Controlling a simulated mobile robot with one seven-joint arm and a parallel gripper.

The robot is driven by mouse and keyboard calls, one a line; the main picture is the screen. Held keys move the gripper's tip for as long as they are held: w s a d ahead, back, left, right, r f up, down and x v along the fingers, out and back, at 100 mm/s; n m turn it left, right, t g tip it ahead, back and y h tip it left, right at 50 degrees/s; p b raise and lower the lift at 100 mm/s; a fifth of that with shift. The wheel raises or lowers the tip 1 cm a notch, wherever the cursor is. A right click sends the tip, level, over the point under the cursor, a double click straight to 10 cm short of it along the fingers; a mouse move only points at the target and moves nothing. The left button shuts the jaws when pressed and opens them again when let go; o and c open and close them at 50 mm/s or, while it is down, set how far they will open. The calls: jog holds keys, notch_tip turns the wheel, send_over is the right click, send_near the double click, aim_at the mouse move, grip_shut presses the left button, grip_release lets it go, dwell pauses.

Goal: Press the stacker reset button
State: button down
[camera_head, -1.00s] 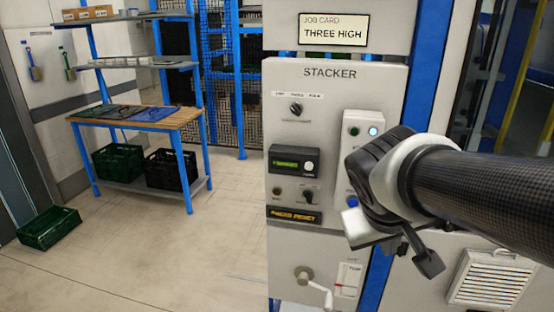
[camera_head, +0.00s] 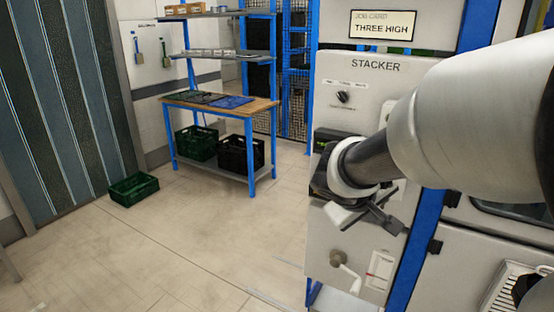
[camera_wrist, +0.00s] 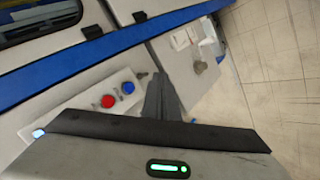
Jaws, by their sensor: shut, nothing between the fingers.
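The stacker panel (camera_head: 327,235) stands right of centre in the head view, with a selector knob (camera_head: 343,97) near its top. My arm covers the panel's middle, hiding most of its display and the button box front. In the wrist view the white button box (camera_wrist: 75,105) carries a red button (camera_wrist: 108,101), a blue button (camera_wrist: 128,87) and a pale lit button (camera_wrist: 38,132). No label is readable there. My gripper (camera_head: 365,218) is shut and empty in front of the panel; its dark fingers (camera_wrist: 165,98) appear beside the blue button, and contact cannot be told.
A job card (camera_head: 383,31) reading THREE HIGH is above the panel. A white crank handle (camera_head: 346,275) sticks out below my gripper. A blue post (camera_head: 420,245) borders the panel. A workbench (camera_head: 262,108) and a green crate (camera_head: 134,189) stand left, with clear floor between.

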jog(key=shift+w+d, duration=0.1)
jog(key=shift+w, duration=0.05)
jog(key=w+d+p, duration=0.2)
jog(key=w+d, duration=0.2)
jog(key=w, duration=0.3)
jog(key=shift+d, duration=0.4)
jog(key=shift+w, duration=0.1)
dwell(1.9)
jog(key=shift+w+d, duration=0.25)
jog(key=shift+w+d, duration=0.25)
jog(key=shift+w, duration=0.15)
dwell(0.7)
dwell(0.3)
jog(key=shift+s+a+b, duration=0.5)
jog(key=shift+s+b, duration=0.15)
jog(key=shift+s, duration=0.1)
